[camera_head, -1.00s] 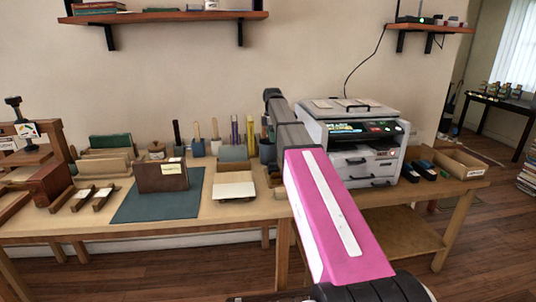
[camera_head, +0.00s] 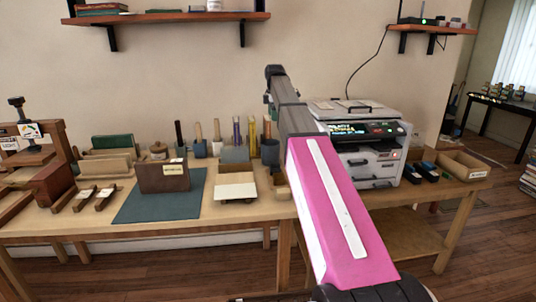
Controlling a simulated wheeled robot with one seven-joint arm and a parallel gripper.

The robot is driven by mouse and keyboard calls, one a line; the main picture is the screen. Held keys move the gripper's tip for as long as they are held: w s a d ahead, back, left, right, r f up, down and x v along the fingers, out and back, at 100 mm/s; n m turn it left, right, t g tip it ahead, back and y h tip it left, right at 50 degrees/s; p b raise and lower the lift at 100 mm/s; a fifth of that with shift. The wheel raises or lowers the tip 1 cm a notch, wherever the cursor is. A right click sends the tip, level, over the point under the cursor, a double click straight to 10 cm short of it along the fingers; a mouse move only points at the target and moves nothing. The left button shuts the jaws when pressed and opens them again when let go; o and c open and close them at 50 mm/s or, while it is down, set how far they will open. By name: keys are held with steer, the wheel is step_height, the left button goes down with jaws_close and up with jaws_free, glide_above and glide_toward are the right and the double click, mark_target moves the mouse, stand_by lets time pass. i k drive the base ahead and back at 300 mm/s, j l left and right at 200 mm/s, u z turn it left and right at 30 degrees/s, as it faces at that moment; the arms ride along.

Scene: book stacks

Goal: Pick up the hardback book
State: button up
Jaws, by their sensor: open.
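My arm rises from the lower right, with a pink link and a dark forearm. Its far end is above the bench, to the right of the book and well apart from it. The fingers of my gripper are not visible; they seem hidden behind the forearm.
A white board (camera_head: 236,192) lies right of the mat. A printer (camera_head: 372,150) stands behind my arm. A wooden press (camera_head: 42,165) is at the left, with two small wooden strips nearby. Tool pots (camera_head: 199,149) line the back. A shelf (camera_head: 180,17) hangs above.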

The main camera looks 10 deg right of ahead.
mark_target(160, 176)
steer(key=k+l, duration=0.3)
steer(key=k, duration=0.15)
steer(key=k+l, duration=0.3)
steer(key=k, duration=0.15)
